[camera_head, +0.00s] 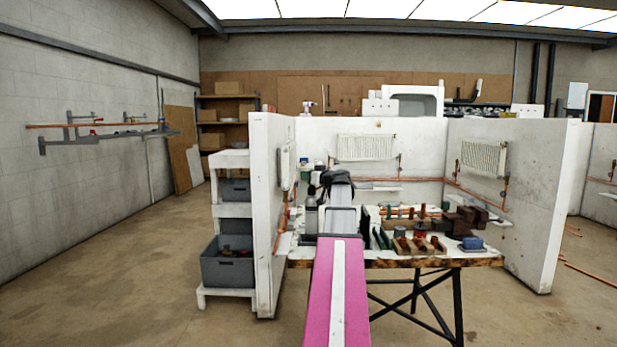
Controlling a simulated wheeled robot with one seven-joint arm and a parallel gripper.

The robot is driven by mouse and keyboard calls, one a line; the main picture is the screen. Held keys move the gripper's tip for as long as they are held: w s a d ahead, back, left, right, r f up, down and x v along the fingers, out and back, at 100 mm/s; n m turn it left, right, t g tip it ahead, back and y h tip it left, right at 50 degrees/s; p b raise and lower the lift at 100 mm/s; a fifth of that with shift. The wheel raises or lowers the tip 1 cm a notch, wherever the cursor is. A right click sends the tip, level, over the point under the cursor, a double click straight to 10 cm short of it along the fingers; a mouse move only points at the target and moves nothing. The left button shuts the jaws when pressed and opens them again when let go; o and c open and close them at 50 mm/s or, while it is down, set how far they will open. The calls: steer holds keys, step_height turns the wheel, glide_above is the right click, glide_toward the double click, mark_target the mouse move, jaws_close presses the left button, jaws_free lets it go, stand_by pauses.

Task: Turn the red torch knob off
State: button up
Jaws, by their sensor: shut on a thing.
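My gripper (327,182) is the dark end of my arm, above the left part of the workbench (480,261). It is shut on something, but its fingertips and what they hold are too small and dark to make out. A grey bottle-like cylinder (310,218) stands upright on the bench just left of my arm, close below the gripper. I cannot tell whether it belongs to the torch. I cannot make out the red torch knob, which may be hidden by the gripper.
Wooden holders with dark and copper pieces (418,245), reddish-brown blocks (466,220) and a blue item (472,243) crowd the bench's right side. White partition walls (270,220) enclose it. A shelf with grey bins (228,268) stands left. The floor further left is clear.

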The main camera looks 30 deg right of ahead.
stand_by(0.4)
steer(key=o, duration=0.9)
steer(key=v, duration=1.1)
steer(key=shift+a, duration=0.1)
